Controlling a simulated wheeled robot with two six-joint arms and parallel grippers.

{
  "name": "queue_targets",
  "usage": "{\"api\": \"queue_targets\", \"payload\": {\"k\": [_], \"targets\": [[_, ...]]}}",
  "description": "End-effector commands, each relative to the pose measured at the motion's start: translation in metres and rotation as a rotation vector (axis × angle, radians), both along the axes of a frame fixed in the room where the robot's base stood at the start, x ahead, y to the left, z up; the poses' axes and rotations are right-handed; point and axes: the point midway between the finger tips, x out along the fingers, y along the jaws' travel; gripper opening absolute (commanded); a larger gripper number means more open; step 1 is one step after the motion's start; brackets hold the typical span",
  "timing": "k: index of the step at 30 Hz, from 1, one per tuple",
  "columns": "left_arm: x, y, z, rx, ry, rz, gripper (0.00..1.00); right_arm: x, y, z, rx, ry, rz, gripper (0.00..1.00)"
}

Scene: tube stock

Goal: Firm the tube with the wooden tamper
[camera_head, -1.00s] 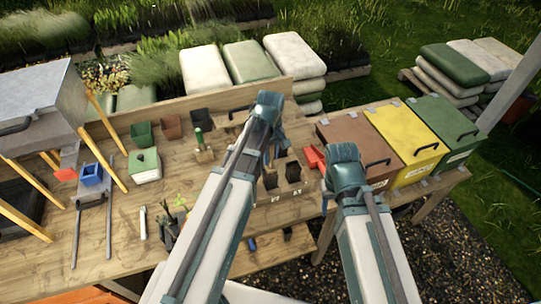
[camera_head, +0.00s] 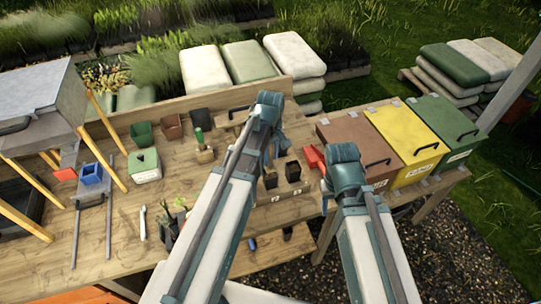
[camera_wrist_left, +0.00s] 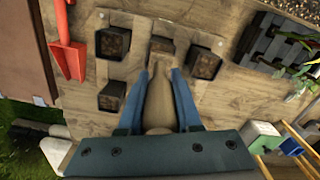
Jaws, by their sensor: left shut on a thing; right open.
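The wooden tamper (camera_wrist_left: 158,98) is pale and tapered, with a squared foot. My left gripper (camera_wrist_left: 160,82) is shut on it in the left wrist view. Its foot overlaps one place in the tube holder (camera_wrist_left: 137,62); I cannot tell whether it touches soil. Dark square tubes of soil stand around it: one to the left (camera_wrist_left: 113,42), one to the right (camera_wrist_left: 204,63), one nearer the wrist (camera_wrist_left: 112,96). In the head view, my left gripper (camera_head: 277,137) is above the holder and its arm hides the tamper. My right gripper (camera_head: 327,186) is open, mostly hidden by its arm.
A red scoop (camera_head: 313,158) lies right of the holder. Brown (camera_head: 350,135), yellow (camera_head: 405,135) and green (camera_head: 445,125) lidded bins stand further right.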

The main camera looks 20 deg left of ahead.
Motion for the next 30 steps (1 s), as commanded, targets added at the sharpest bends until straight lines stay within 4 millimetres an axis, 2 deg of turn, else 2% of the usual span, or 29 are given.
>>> {"api": "queue_targets", "payload": {"k": [14,30], "targets": [[0.000,0.000,-0.014,0.000,0.000,0.000,0.00,0.000,0.000,-0.014,0.000,0.000,0.000,0.50],[0.000,0.000,-0.017,0.000,0.000,0.000,0.00,0.000,0.000,-0.016,0.000,0.000,0.000,0.50]]}}
